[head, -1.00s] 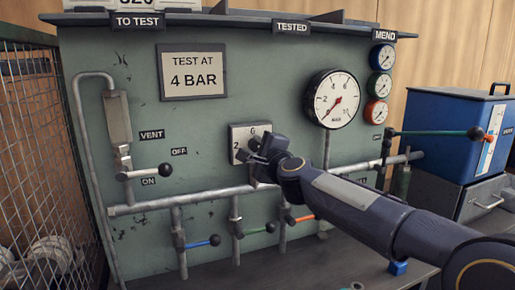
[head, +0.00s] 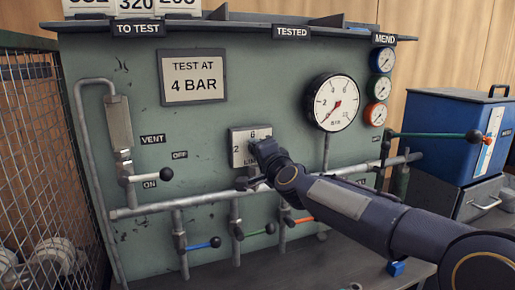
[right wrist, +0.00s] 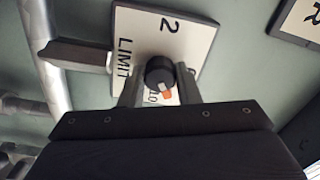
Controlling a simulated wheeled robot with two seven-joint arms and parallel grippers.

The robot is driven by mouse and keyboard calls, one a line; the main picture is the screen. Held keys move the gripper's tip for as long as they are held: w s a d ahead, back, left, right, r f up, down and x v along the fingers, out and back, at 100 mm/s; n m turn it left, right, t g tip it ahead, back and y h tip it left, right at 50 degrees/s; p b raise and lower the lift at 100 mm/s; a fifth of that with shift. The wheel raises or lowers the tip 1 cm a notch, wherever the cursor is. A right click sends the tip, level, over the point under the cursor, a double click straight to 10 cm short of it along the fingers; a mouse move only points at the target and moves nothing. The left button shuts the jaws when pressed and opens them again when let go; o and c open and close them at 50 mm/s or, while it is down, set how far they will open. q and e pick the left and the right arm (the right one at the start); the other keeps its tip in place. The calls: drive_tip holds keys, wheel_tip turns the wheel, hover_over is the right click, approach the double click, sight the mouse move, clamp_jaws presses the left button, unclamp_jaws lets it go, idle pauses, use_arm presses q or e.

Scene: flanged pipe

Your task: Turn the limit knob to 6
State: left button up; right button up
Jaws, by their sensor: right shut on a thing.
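The white limit plate (head: 239,153) is on the green panel, with a 2, a 6 and part of LIMIT showing in the head view. My right gripper (head: 260,150) is in front of the plate and covers its right side and the knob. In the right wrist view the round black limit knob (right wrist: 160,74) sits between the two fingers of my right gripper (right wrist: 159,88), which is shut on it. A pale mark and an orange patch show at the knob's lower edge, beside the 10. The exact pointing is unclear. My left gripper is out of view.
A TEST AT 4 BAR sign (head: 192,77) is above left of the plate. A large gauge (head: 334,101) is to the right, its needle low left. A horizontal pipe (head: 140,210) and several levers are below. A wire cage (head: 50,150) stands at left.

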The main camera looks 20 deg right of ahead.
drive_tip(key=n+p, duration=0.4)
drive_tip(key=n, duration=0.6)
drive_tip(key=shift+n, duration=0.4)
drive_tip(key=shift+f+p, duration=0.15)
drive_tip(key=shift+p, duration=0.2)
drive_tip(key=o, duration=1)
drive_tip(key=shift+c, duration=0.2)
drive_tip(key=s, duration=0.7)
drive_tip(key=shift+s+a+p, duration=0.2)
drive_tip(key=shift+s+p, duration=0.1)
drive_tip(key=shift+s, duration=0.1)
